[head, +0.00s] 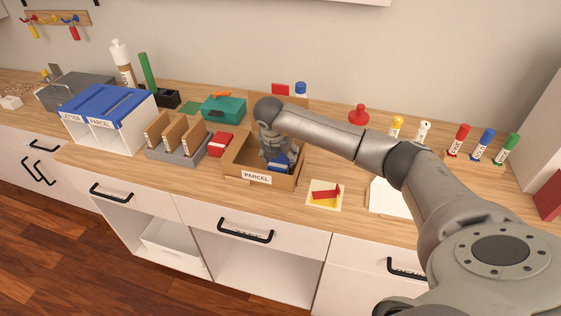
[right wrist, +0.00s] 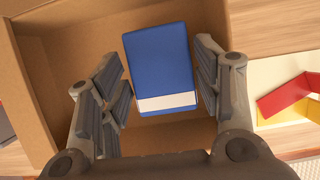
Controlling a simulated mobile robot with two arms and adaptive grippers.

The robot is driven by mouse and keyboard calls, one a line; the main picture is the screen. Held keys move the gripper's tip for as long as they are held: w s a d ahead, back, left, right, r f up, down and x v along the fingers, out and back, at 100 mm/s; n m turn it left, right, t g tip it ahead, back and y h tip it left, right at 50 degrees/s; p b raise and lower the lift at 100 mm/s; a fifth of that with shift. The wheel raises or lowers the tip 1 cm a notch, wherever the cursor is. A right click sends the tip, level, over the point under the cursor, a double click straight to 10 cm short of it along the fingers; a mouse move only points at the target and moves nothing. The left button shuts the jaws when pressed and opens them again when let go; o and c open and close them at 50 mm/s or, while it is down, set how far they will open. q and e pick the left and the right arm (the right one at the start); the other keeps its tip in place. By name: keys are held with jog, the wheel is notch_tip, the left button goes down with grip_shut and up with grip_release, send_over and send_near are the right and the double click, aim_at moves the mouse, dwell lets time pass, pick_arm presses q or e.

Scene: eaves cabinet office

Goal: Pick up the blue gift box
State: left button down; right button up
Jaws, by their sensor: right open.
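The blue gift box (head: 279,162) has a white band and lies inside the open cardboard box labelled PARCEL (head: 257,177). In the right wrist view the blue gift box (right wrist: 158,62) sits between the two fingers of my right gripper (right wrist: 158,92). The fingers are open, one on each side of it. The right finger is very close to its side; I cannot tell whether it touches. A gap shows at the left finger. In the head view my right gripper (head: 272,150) reaches down into the cardboard box and partly hides the gift box. My left gripper is not in view.
The cardboard walls surround the gripper closely. A red box (head: 221,144) and a grey file tray (head: 180,150) stand left of the carton. A card with red and yellow pieces (head: 325,194) lies to its right. A teal case (head: 223,108) stands behind.

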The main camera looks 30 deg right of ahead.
jog(key=shift+x, duration=1.5)
jog(key=shift+r, duration=0.1)
jog(key=c, duration=0.7)
jog(key=shift+c, duration=0.2)
